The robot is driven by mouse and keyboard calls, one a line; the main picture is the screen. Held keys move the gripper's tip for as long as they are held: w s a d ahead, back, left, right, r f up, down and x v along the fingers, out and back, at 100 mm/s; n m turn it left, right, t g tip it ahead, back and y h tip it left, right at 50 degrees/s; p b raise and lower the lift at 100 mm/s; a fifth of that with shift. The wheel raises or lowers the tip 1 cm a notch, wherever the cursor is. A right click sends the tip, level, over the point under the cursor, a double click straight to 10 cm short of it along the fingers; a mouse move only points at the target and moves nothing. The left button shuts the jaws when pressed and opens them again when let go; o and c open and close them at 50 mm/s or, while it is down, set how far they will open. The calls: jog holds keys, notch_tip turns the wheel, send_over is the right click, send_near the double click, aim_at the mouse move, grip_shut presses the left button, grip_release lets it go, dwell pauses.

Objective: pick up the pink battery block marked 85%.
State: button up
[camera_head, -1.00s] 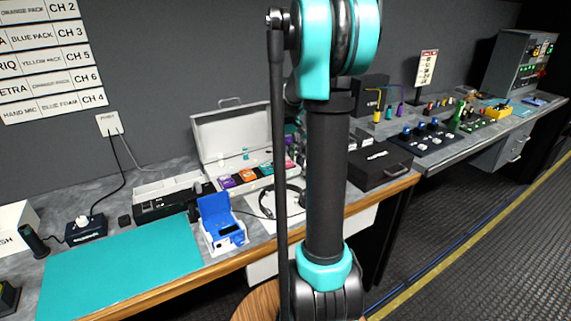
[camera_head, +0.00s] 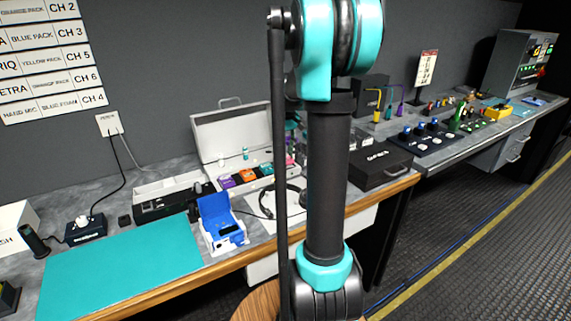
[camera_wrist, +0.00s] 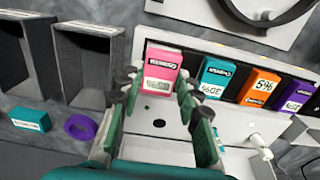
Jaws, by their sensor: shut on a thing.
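The pink battery block (camera_wrist: 163,70) is in the wrist view, at the left end of a row of blocks in a white case (camera_wrist: 215,58). Its front carries a white label with inverted print that I cannot read surely. My gripper (camera_wrist: 158,88) is shut on the pink block, one finger at each side. I cannot tell whether the block is clear of the case. In the head view my arm hides the gripper.
Teal (camera_wrist: 218,78), orange (camera_wrist: 258,88) and purple (camera_wrist: 296,96) blocks stand right of the pink one. A white peg (camera_wrist: 258,143) is near the right finger. The open case lid (camera_head: 230,135) stands at the back. A blue box (camera_head: 216,212) is on the bench.

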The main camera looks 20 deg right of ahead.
aim_at(286, 158)
jog(key=shift+r, duration=2.8)
